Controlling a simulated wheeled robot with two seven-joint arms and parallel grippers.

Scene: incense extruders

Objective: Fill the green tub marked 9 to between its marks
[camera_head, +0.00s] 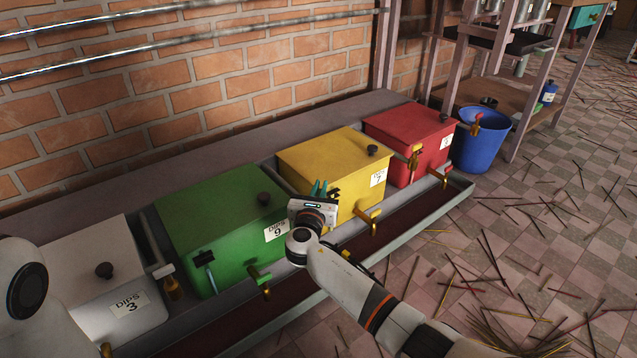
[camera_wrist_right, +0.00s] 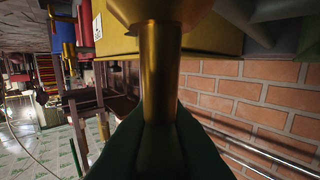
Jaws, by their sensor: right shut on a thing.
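The green tub (camera_head: 215,220) stands between the white and yellow tubs, with a "DIPS 9" label (camera_head: 277,231) on its front. Its lid with a dark knob is on. A pale blue tube with a black top (camera_head: 206,268) and a brass tap (camera_head: 260,280) are on its front. I cannot make out the level or marks. My right gripper (camera_head: 318,188) is by the green tub's right end, in front of the yellow tub. In the right wrist view it is shut on an upright brass fitting (camera_wrist_right: 160,70), with the yellow tub behind. My left gripper is out of view.
The yellow tub (camera_head: 325,160), red tub (camera_head: 405,140) and white tub (camera_head: 85,275) share the row, above a dark trough (camera_head: 410,215). A blue bucket (camera_head: 480,145) stands at the right end. Loose sticks litter the floor. A brick wall is behind.

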